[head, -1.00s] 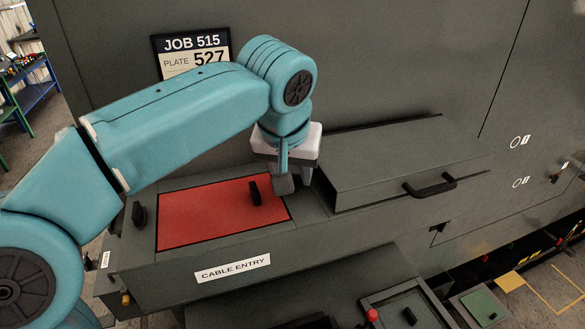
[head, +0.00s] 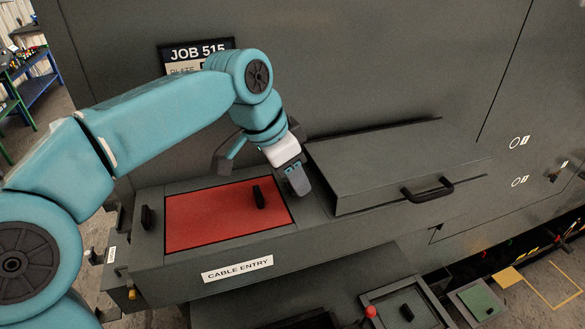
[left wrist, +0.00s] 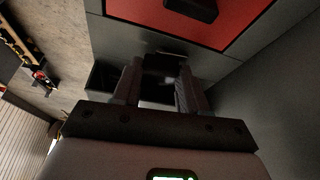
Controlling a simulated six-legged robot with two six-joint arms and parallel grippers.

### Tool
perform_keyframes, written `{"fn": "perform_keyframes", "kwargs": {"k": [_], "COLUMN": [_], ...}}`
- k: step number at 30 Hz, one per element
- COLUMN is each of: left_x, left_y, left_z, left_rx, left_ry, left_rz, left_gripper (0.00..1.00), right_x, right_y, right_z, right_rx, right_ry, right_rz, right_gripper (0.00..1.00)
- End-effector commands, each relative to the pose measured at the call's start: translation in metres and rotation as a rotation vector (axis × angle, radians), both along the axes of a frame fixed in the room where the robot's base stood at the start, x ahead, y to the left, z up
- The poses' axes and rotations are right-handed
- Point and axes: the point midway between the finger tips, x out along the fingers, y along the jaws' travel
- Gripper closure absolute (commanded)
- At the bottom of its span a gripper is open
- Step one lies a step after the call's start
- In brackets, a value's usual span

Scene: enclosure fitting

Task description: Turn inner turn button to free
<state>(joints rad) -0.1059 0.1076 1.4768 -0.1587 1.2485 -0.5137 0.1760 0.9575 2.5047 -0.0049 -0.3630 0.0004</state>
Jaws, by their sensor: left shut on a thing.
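My left gripper (head: 299,190) points down at the grey frame strip just right of the red plate (head: 205,225). In the left wrist view its fingers (left wrist: 160,78) are closed on a small dark piece (left wrist: 163,64), which looks like the inner turn button. In the head view the gripper hides that piece, so its angle cannot be told. Another black turn button (head: 146,217) stands on the frame left of the red plate. A black handle (head: 258,197) stands on the plate, which lies flat in its opening. My right gripper is not in view.
A grey raised box (head: 390,165) with a black handle (head: 428,190) stands close to the right of my gripper. The tall grey wall (head: 370,60) rises behind. A CABLE ENTRY label (head: 237,268) marks the front face. A lower tray (head: 405,305) lies front right.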

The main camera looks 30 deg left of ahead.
Motion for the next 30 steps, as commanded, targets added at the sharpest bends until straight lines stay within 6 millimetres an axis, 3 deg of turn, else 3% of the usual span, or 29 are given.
{"fn": "perform_keyframes", "kwargs": {"k": [9, 26, 27, 30], "left_x": [0.0014, 0.0011, 0.0011, 0.0009], "left_y": [-0.0002, -0.0006, -0.0006, -0.0005], "left_z": [0.0012, 0.0004, 0.0004, 0.0002], "left_rx": [-0.001, 0.000, 0.000, 0.000], "left_ry": [-0.004, -0.004, -0.004, -0.003], "left_rz": [-0.126, -0.156, -0.156, -0.155], "left_gripper": [0.88, 0.88, 0.51, 0.47], "right_x": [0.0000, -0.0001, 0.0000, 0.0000], "right_y": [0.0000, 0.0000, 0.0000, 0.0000], "right_z": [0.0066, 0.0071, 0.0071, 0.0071], "right_rx": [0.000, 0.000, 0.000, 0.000], "right_ry": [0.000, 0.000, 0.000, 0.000], "right_rz": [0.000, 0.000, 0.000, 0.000], "right_gripper": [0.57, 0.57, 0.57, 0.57]}}
